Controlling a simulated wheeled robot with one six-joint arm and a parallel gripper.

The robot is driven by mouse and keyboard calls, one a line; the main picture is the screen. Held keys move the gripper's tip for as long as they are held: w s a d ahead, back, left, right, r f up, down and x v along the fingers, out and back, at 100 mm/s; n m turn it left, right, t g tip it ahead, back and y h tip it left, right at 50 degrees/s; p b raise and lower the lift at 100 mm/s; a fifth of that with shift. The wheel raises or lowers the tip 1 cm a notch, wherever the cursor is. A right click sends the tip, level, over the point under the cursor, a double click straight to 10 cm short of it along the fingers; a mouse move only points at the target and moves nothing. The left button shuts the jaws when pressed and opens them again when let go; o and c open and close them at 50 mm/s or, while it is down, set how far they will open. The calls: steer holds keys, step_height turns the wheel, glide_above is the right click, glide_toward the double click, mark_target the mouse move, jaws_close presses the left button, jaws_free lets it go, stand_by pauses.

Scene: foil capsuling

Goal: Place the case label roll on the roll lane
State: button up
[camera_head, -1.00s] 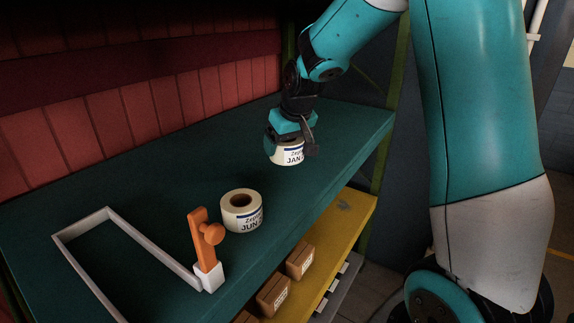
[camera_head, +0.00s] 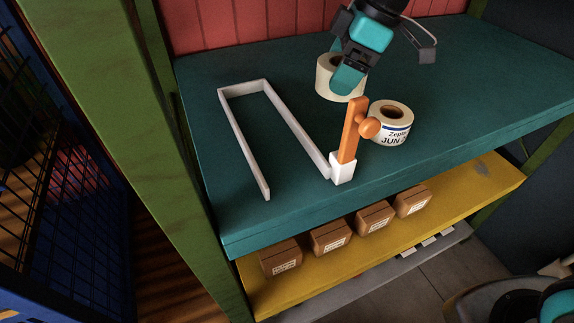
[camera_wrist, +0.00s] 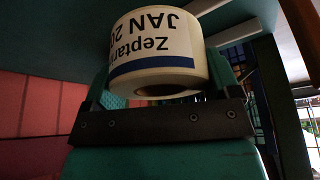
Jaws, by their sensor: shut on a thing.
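My gripper (camera_head: 352,72) is shut on a white label roll (camera_head: 327,78), whose printed side reads "JAN" in the wrist view (camera_wrist: 155,42). The held roll is over the teal shelf, behind the orange post and right of the lane. I cannot tell its exact height. A second roll (camera_head: 391,136), marked "JUN", stands on the shelf right of the orange post. The roll lane appears to be the white three-sided rail (camera_head: 297,128) on the shelf; its inside is empty. An orange post with a knob (camera_head: 351,130) stands in a white block at the rail's right front end.
The teal shelf (camera_head: 470,85) has free room at the right. A yellow shelf (camera_head: 450,195) below holds several brown boxes (camera_head: 331,236). A green upright (camera_head: 190,150) stands left of the shelf, and a red panelled wall (camera_head: 260,22) behind it.

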steer(key=s+a+n+g+h, duration=0.1)
steer(key=s+a+n+g, duration=0.3)
steer(key=s+a+n, duration=0.55)
steer(key=shift+n, duration=0.35)
steer(key=f, duration=0.5)
steer(key=shift+w+a, duration=0.2)
steer(key=shift+a, duration=0.05)
steer(key=shift+f+p, duration=0.7)
steer(key=shift+f, duration=1.5)
steer(key=shift+f, duration=0.2)
steer(key=o, duration=0.8)
steer(key=shift+r, duration=0.1)
steer(key=shift+o, duration=0.2)
